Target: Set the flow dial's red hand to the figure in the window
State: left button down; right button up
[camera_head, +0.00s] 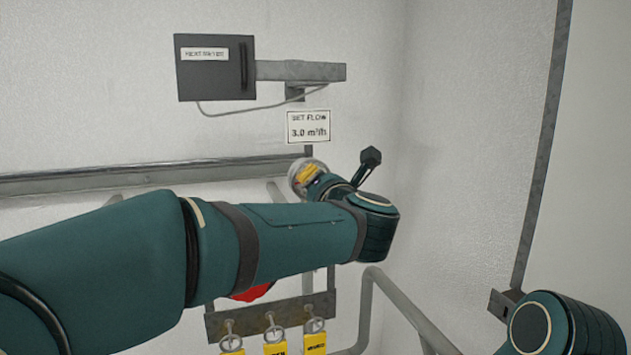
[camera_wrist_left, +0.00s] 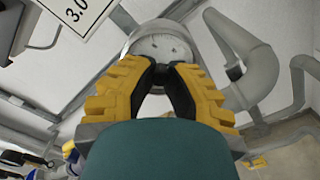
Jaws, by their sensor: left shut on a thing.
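The window sign (camera_head: 308,126) on the back wall reads "SET FLOW 3.0 m³/h"; part of it, with "3.0", shows in the wrist view (camera_wrist_left: 75,14). The round flow dial (camera_head: 296,172) is below the sign, partly covered by my left gripper (camera_head: 310,175). In the wrist view the white dial face (camera_wrist_left: 158,44) lies just beyond the yellow fingers of my left gripper (camera_wrist_left: 165,73). Their black tips are closed together at the dial's lower edge, on its knob, which they hide. I cannot make out the red hand. My right gripper is out of view.
A dark box (camera_head: 215,68) with a bracket is on the wall above. A rack (camera_head: 270,316) with several yellow tags hangs below my left arm, near a partly hidden red part (camera_head: 252,292). Grey pipes (camera_wrist_left: 245,65) run beside the dial.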

pick_arm(q)
jog(key=shift+m+p, duration=2.2)
jog(key=shift+m, duration=1.8)
jog(key=c, duration=0.9)
grip_release()
jog(key=shift+s, duration=0.1)
jog(key=v, duration=1.2)
